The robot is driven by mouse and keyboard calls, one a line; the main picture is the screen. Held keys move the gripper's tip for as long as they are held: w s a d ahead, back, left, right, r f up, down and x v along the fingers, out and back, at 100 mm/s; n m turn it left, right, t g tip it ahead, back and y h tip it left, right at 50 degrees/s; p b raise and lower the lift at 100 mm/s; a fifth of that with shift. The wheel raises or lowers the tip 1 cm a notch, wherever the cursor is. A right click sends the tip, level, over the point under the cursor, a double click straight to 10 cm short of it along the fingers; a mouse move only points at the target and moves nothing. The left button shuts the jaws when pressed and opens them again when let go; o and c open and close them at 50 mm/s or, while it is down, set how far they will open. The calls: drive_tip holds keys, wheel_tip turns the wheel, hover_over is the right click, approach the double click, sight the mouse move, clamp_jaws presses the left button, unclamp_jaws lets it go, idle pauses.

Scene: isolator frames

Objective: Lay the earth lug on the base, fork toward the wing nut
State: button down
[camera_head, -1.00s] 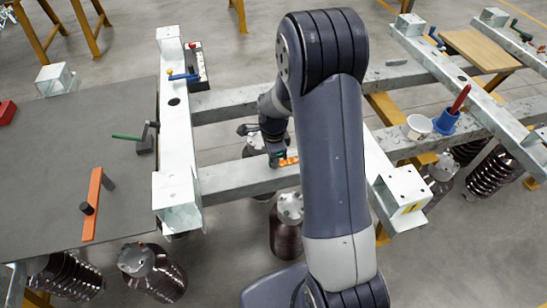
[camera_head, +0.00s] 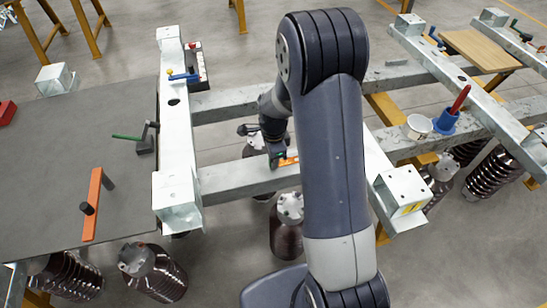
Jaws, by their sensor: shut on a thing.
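My gripper (camera_head: 275,157) hangs over the near galvanised cross beam, just left of my forearm. It is shut on a small orange, copper-like piece, which I take to be the earth lug (camera_head: 289,161). The lug sticks out to the right of the jaws. It is too small to make out its fork or whether it touches the beam. I cannot pick out the wing nut or tell which surface is the base. My arm hides much of the middle of the view.
A grey table (camera_head: 60,170) on the left carries an orange bar (camera_head: 93,205) and a green-handled clamp (camera_head: 146,140). A blue holder with a red-handled tool (camera_head: 446,121) and a white cup (camera_head: 417,127) stand on the right beam. Dark ribbed insulators (camera_head: 287,235) stand below.

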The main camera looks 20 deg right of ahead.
drive_tip(key=shift+r, duration=0.1)
wheel_tip(320, 180, up, 10)
drive_tip(key=p, duration=0.7)
idle(0.5)
